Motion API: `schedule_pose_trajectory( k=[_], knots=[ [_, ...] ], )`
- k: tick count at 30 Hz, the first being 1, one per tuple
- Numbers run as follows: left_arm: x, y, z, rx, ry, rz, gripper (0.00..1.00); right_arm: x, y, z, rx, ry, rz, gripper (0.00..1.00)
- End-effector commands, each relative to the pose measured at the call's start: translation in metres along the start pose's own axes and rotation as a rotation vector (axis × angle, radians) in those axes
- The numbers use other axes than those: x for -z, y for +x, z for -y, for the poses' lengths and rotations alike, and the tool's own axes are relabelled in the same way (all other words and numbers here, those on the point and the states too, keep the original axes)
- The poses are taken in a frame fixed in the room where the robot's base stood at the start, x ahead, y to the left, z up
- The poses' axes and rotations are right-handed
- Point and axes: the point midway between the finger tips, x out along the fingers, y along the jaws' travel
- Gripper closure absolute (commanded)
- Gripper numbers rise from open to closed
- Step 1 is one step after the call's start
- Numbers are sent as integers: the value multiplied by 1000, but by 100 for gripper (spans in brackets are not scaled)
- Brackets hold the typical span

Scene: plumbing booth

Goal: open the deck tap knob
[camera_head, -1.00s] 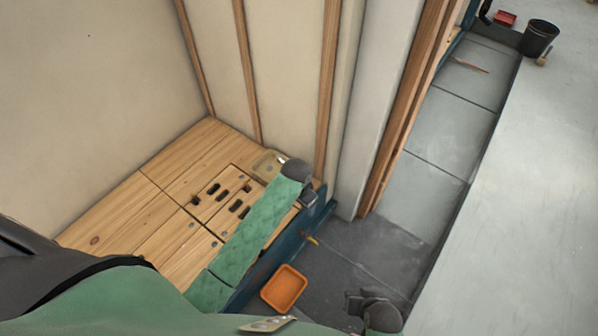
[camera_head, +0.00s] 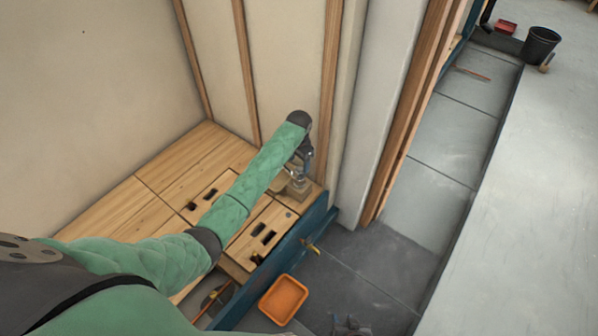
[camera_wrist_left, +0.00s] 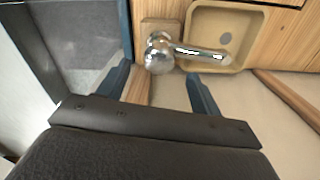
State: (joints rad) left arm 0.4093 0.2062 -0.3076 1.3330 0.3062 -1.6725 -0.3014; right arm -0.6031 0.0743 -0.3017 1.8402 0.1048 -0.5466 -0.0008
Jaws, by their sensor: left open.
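The chrome deck tap (camera_wrist_left: 160,52) stands on a small wooden block (camera_wrist_left: 152,24), its spout pointing right over a beige basin (camera_wrist_left: 190,38) in the left wrist view. My left gripper (camera_wrist_left: 160,90) is open, with one blue finger on each side below the tap's round knob; nothing is between the fingers. In the head view, my left gripper (camera_head: 302,160) hangs above the tap's wooden block (camera_head: 298,188), near the corner post; my arm hides the basin. My right gripper (camera_head: 350,326) is a dark shape at the bottom edge, its fingers unclear.
The wooden deck (camera_head: 125,205) has slotted panels and a blue edge board (camera_head: 318,218) on its right. A small brass-coloured handle (camera_head: 312,247) sticks out from that board. An orange tray (camera_head: 284,298) lies on the grey floor. Studs and wall rise close behind the tap.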

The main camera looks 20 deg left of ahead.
Motion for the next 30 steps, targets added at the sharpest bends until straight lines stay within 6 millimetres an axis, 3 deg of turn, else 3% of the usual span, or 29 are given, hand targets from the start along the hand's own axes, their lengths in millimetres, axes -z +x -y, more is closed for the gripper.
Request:
schedule_pose_trajectory(
  k=[3, 10, 23, 30],
  knots=[
    [-1, 20, 0, -1, -1, 2, 35, -2, 3, -1, 0, 0, 0, 64],
    [-1, 48, 0, 0, 0, 2, 35, -4, 5, -2, -1, 0, 0, 64],
    [-1, 57, 0, 1, 0, 1, 35, -5, 6, -1, 0, 1, -1, 64],
    [-1, 57, 0, 1, 0, 0, 80, -5, 6, -1, 0, 1, 0, 64]
  ],
)
